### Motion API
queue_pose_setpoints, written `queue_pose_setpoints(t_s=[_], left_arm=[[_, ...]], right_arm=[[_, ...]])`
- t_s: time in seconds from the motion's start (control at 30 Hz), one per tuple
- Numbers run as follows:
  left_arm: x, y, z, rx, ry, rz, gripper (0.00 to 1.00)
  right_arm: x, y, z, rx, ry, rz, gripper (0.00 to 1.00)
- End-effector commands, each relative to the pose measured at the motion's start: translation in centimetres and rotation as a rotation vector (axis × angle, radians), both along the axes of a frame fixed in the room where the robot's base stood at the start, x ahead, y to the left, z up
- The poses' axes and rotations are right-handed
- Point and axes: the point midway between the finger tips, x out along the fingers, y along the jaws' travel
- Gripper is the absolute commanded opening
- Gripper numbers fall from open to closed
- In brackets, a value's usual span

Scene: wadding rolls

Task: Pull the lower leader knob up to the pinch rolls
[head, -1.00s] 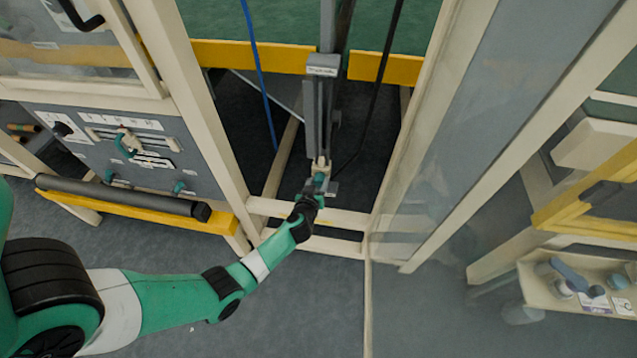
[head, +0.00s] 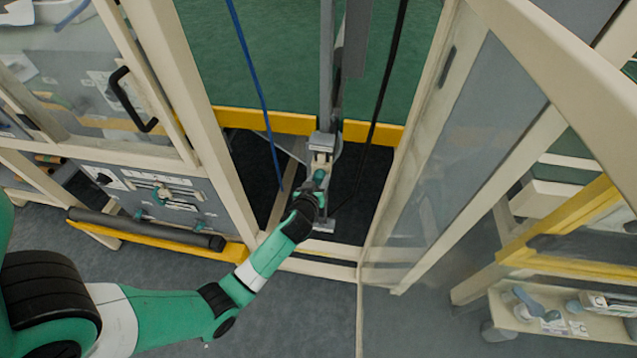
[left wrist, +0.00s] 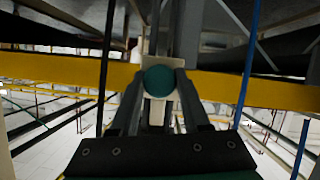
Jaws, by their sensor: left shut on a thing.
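The lower leader knob is a teal ball (left wrist: 159,81) on a cream block (left wrist: 158,106) in the left wrist view. It sits between the two dark fingers of my left gripper (left wrist: 160,92), which is shut on it. In the head view my left gripper (head: 313,188) reaches into the machine opening, at the cream block (head: 320,163) on the grey vertical rail (head: 327,60). The knob is mostly covered by the gripper there. I cannot make out the pinch rolls. My right gripper is out of view.
A blue cord (head: 257,90) hangs left of the rail and a black cable (head: 385,90) right of it. Cream posts frame the opening on both sides. A yellow crossbar (head: 265,120) runs behind. A clear panel (head: 440,150) stands open at right.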

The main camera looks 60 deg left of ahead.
Motion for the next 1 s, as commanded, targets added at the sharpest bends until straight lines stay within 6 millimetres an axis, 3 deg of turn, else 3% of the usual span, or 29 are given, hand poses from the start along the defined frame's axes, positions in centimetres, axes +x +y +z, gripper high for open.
queue_pose_setpoints(t_s=[0.03, 0.13, 0.57, 0.6, 0.7, 0.77, 1.0], left_arm=[[0.1, 0.0, 1.3, 0.002, -0.004, -0.002, 0.00], [0.1, 0.0, 2.0, 0.002, -0.004, -0.001, 0.00], [0.2, 0.1, 2.6, 0.009, -0.009, -0.001, 0.00], [0.2, 0.1, 2.6, 0.009, -0.010, -0.002, 0.48], [0.2, 0.1, 2.6, 0.007, -0.008, -0.001, 0.66], [0.1, 0.0, 2.5, 0.006, -0.007, -0.002, 0.77], [0.1, 0.0, 2.2, 0.003, -0.003, -0.001, 0.77]], right_arm=[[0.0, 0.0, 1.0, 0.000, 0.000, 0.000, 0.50], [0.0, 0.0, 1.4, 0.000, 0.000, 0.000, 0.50], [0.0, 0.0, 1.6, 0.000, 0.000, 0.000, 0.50], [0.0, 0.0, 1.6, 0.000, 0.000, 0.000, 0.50], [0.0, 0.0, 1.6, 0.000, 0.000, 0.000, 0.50], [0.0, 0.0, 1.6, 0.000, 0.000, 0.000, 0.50], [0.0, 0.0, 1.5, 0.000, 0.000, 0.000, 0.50]])
